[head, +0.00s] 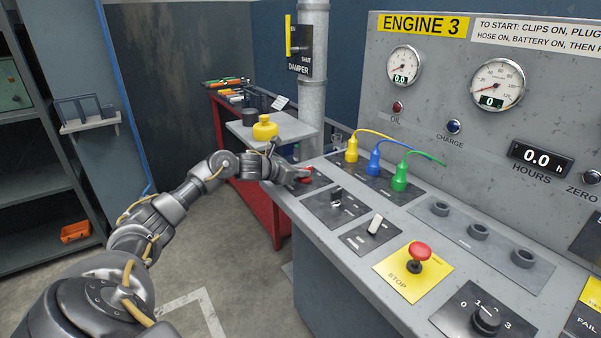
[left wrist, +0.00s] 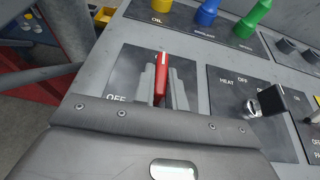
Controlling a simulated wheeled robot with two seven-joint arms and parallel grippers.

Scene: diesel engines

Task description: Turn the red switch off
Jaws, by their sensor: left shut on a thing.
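The red switch (left wrist: 161,78) stands on a dark plate on the console, with the word OFF at the plate's left in the left wrist view. My left gripper (left wrist: 162,86) has its grey fingers on either side of the red lever and is shut on it. In the head view the left gripper (head: 300,176) is at the far left end of the console, and only a bit of the red switch (head: 307,180) shows beside the fingers. The lever's base is partly hidden by the fingers. My right gripper is not in view.
The HEAT switch (left wrist: 266,102) sits just right of the red one. Yellow, blue and green plugs (head: 374,163) stand behind. A red STOP button (head: 419,251) and a rotary knob (head: 486,320) are nearer. A yellow can (head: 265,128) stands on a shelf at the back left.

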